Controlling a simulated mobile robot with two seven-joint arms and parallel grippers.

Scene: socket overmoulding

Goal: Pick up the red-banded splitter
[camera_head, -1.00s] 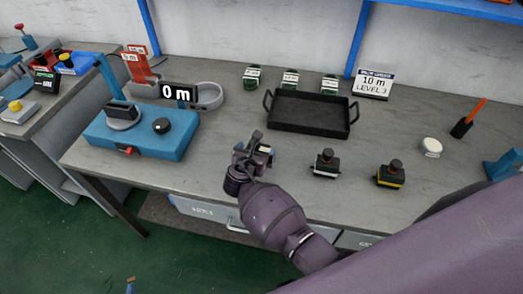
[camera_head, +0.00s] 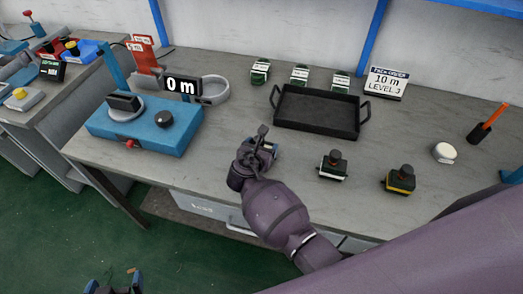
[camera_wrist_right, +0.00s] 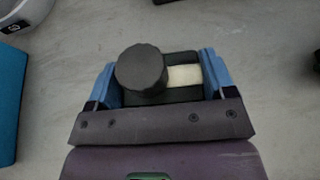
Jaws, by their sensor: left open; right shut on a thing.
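My right gripper (camera_head: 262,148) is over the front middle of the bench. In the right wrist view its blue fingers (camera_wrist_right: 158,88) are shut on a dark splitter (camera_wrist_right: 142,70) with a round black knob and a pale strip on top. No red band shows on it; its sides are hidden by the fingers. In the head view the gripper mostly covers it, and I cannot tell whether it touches the bench. Two other splitters stand to the right, one white-banded (camera_head: 333,166) and one yellow-banded (camera_head: 398,181). My left gripper (camera_head: 114,286) is open at the bottom left edge, over the floor.
A black tray (camera_head: 318,130) lies behind, with several green items near its back. A white round item (camera_head: 444,152) and an orange-handled tool (camera_head: 488,122) are right. A "10 m LEVEL 3" sign (camera_head: 387,82) stands at the back.

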